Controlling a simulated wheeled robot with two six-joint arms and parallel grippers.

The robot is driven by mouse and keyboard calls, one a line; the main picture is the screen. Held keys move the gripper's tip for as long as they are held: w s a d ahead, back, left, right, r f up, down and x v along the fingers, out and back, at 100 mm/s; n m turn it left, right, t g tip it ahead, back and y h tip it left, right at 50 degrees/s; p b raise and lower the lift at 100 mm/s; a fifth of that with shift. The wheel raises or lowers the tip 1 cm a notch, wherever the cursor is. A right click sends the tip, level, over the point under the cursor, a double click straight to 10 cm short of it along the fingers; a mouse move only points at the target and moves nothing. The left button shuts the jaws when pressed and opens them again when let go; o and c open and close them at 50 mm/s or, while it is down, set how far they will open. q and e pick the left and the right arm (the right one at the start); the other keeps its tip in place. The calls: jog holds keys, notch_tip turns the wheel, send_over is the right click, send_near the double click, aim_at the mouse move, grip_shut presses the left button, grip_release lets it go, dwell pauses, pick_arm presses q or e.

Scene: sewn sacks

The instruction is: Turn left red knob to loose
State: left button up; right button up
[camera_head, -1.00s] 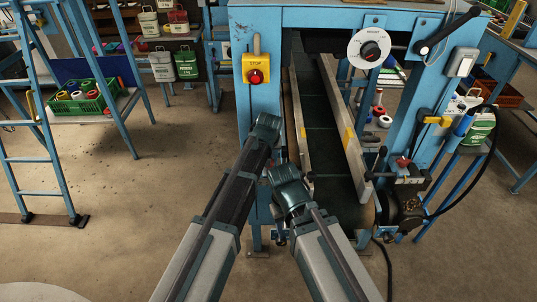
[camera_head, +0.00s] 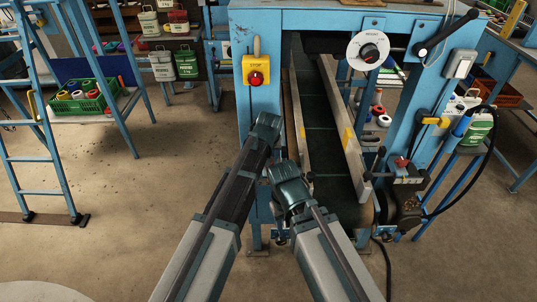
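The machine is a blue frame (camera_head: 258,35) around a dark sloping conveyor belt (camera_head: 322,140) with pale side rails. My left arm (camera_head: 264,130) reaches in front of the machine's left leg, below the stop box. My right arm (camera_head: 290,185) ends just right of it, in front of the belt's lower left side. The fingers of both grippers are hidden behind my own arm links. A small red knob (camera_head: 401,161) shows at the lower right of the belt. A left red knob does not show clearly; my arms cover the belt's left side.
A yellow stop box with a red button (camera_head: 256,78) is on the left leg. A white height dial (camera_head: 369,50) and a black crank handle (camera_head: 446,32) are at the upper right. A blue ladder (camera_head: 60,165) stands left. The floor between is clear.

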pick_arm(q)
jog(key=p+v, duration=1)
jog(key=v, duration=0.2)
jog(key=shift+s+p, duration=0.25)
jog(key=shift+p, duration=0.1)
pick_arm(e)
notch_tip(320, 180, up, 11)
jog(key=shift+r, duration=0.2)
pick_arm(q)
jog(key=shift+r, duration=0.15)
pick_arm(e)
jog(key=shift+o, duration=0.2)
